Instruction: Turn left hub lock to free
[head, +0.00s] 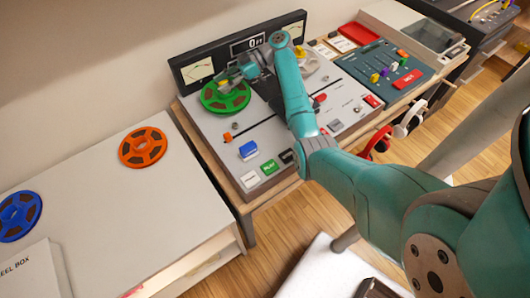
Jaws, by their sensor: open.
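The tape machine (235,163) stands on a wooden bench, with a green reel (224,103) lying flat on its left hub. My gripper (228,84) is over the middle of the green reel, at the left hub. The jaws look open, but the fingertips are small and partly hidden by the arm. The left hub lock is covered by my gripper, so I cannot see which way it is turned or whether the fingers touch it. A pale right reel (307,64) shows partly behind my arm.
Two meters and a counter (248,43) stand just behind the reels. Blue, green and white buttons (259,164) sit at the machine's front left. A mixer (386,70) is to the right. An orange reel (143,147) and blue reel (18,215) lie on the left white table.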

